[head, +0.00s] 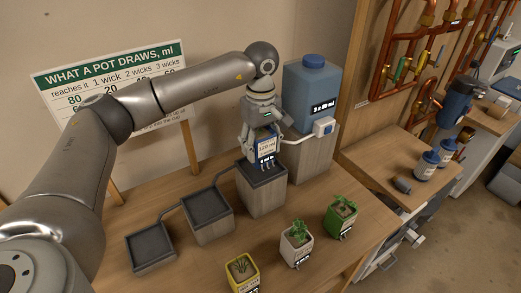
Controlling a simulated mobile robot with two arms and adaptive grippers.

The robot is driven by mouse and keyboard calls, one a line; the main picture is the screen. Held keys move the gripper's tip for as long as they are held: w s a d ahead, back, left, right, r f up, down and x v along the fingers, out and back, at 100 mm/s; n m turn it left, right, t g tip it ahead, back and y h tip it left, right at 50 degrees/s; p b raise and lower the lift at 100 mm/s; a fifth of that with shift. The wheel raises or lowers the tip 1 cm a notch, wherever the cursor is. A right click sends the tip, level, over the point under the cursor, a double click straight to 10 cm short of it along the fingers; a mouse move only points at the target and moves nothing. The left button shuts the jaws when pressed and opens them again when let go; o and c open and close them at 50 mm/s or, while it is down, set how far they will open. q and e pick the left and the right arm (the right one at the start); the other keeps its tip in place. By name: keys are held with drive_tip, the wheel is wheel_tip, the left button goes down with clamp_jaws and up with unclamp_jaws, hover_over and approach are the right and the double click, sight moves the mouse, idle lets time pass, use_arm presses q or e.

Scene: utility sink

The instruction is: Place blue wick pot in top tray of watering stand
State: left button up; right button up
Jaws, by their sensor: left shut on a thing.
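The blue wick pot (265,146) is held upright in my left gripper (263,135), which comes down over it and is shut on it. Its label shows "100 ml", and pale wicks hang from its underside. The pot is over the top tray (248,176), the dark tray on the tallest of the stepped grey blocks. The wicks appear close to the tray, but I cannot tell whether they touch it. The middle tray (207,207) and the lowest tray (146,247) look empty. My right gripper is not in view.
A blue water tank (311,88) stands on a block behind the top tray. Yellow (242,272), white (296,246) and green (340,216) pots stand along the table front. A sign (110,78) stands at the back. Copper pipes (425,50) are at right.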

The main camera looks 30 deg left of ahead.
sight(261, 154)
use_arm(q)
wheel_tip(261, 154, down, 2)
drive_tip(key=shift+f+p, duration=0.1)
drive_tip(key=shift+p, duration=0.55)
drive_tip(key=shift+f, duration=0.3)
drive_tip(key=shift+f, duration=0.2)
drive_tip(key=o, duration=1.2)
drive_tip(key=shift+c, duration=0.2)
drive_tip(key=shift+r, duration=0.15)
